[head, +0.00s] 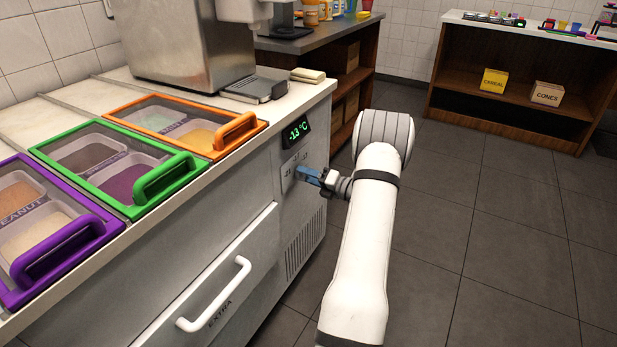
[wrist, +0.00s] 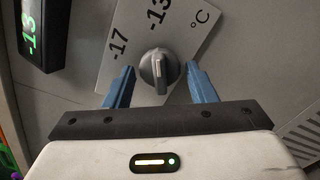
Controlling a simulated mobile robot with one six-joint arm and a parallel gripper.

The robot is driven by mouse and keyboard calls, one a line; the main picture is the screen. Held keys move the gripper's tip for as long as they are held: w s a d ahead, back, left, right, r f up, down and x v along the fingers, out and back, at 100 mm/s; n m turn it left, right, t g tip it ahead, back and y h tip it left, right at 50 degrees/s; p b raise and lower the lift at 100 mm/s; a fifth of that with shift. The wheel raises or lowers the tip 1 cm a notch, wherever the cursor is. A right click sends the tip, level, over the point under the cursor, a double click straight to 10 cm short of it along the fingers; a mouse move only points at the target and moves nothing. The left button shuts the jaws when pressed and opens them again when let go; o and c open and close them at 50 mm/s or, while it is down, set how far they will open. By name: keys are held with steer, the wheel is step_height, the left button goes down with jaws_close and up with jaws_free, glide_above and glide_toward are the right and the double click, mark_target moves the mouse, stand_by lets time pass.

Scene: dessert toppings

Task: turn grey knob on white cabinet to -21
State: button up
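The grey knob (wrist: 159,71) shows in the wrist view on a light scale plate (wrist: 115,72) marked -17, -13 and °C. Its raised grip points roughly up in that view. The rest of the scale is out of view or hidden. My gripper (wrist: 160,80) is open, its two blue fingers on either side of the knob with gaps showing. In the head view my gripper (head: 310,176) is at the front of the white cabinet (head: 262,190) and hides the knob. The display (head: 296,131) on the cabinet reads -13 °C.
Framed topping lids, purple (head: 45,240), green (head: 130,165) and orange (head: 190,125), cover the cabinet top. A white drawer handle (head: 215,295) sticks out from the front. A vent (head: 304,245) lies below the knob. Open tiled floor (head: 500,240) is to the right.

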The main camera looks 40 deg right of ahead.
steer(key=c, duration=0.6)
steer(key=shift+a, duration=0.15)
steer(key=shift+c, duration=0.4)
steer(key=shift+n, duration=0.3)
steer(key=n+b, duration=1.3)
steer(key=n, duration=1)
steer(key=shift+f, duration=0.15)
steer(key=shift+n, duration=0.3)
